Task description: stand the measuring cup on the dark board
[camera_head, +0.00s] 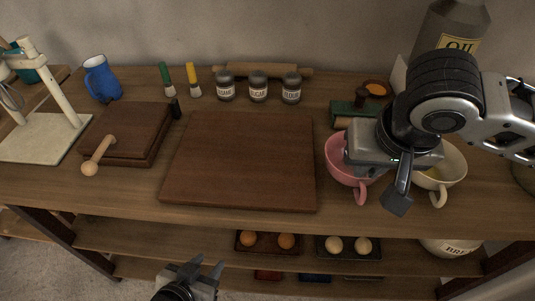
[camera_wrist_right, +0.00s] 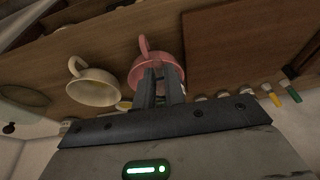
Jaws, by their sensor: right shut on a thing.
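A pink cup (camera_head: 338,164) with a handle stands on the table right of the middle board, partly covered by my right gripper (camera_head: 384,180). In the right wrist view, that gripper (camera_wrist_right: 161,78) is shut on the wall of the pink cup (camera_wrist_right: 147,60). I cannot tell whether the cup is lifted. The large brown board (camera_head: 242,160) lies bare in the middle. A smaller, darker thick board (camera_head: 133,125) lies to its left, with a wooden-handled tool (camera_head: 98,156) over its front edge. My left gripper (camera_head: 205,268) is open and empty below the table's front edge.
A cream cup (camera_head: 449,172) stands just right of the pink cup, partly behind my right arm. A green item (camera_head: 349,109) lies behind the pink cup.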

